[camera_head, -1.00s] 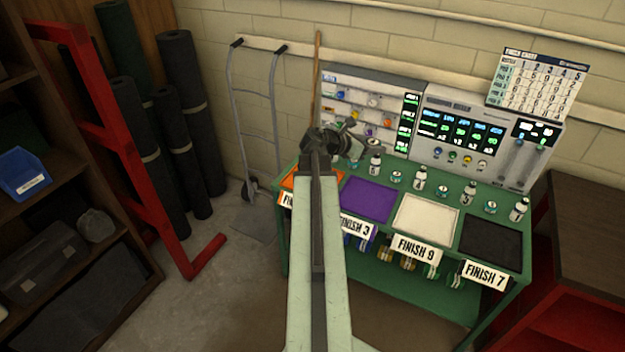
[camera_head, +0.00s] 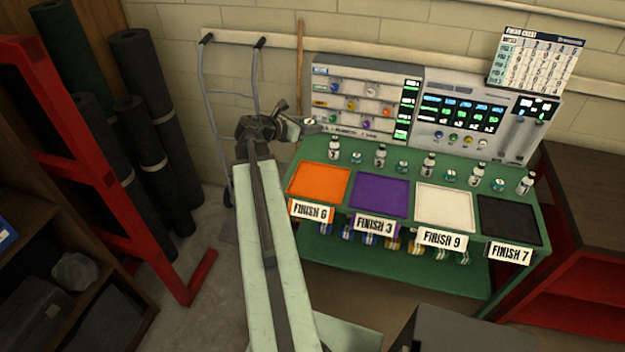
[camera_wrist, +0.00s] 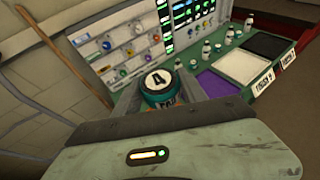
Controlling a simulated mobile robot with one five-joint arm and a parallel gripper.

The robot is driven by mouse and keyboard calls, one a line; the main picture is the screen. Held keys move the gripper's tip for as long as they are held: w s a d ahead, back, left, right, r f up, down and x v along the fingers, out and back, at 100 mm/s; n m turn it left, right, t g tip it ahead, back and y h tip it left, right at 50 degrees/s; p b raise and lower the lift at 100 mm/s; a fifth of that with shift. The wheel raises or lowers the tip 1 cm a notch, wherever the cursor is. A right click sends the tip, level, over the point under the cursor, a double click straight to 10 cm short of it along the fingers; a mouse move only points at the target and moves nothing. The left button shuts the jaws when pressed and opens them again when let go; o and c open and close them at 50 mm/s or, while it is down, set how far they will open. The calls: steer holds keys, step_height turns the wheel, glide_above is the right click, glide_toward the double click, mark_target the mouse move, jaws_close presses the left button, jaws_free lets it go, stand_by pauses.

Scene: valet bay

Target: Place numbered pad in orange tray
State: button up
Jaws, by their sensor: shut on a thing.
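My gripper (camera_head: 296,126) is shut on a small round teal pad with a white top marked 4 (camera_wrist: 156,80). The pad also shows small at the fingertips in the head view (camera_head: 310,121). It is held upright above the bench's back left, apart from the trays. The orange tray (camera_head: 318,182) is flat and empty at the bench's left end, labelled FINISH 6. It lies in front of and below my gripper, and I cannot make it out in the wrist view.
Purple (camera_head: 380,195), white (camera_head: 445,207) and black (camera_head: 510,221) trays continue right, labelled FINISH 3, 9 and 7. White bottles and teal pads line the green bench (camera_head: 400,158) behind them. Control panels (camera_head: 365,105) rise behind. A hand truck (camera_head: 231,100) stands left.

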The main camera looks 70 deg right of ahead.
steer(key=shift+s, duration=0.15)
step_height(320, 180, down, 30)
steer(key=s+a+b, duration=0.1)
steer(key=a+b, duration=0.2)
steer(key=b, duration=2.8)
glide_above(308, 179)
steer(key=shift+f+t, duration=0.3)
steer(key=shift+f, duration=0.2)
step_height(308, 179, down, 4)
steer(key=b, duration=0.4)
steer(key=shift+r, duration=0.3)
steer(key=shift+f, duration=0.1)
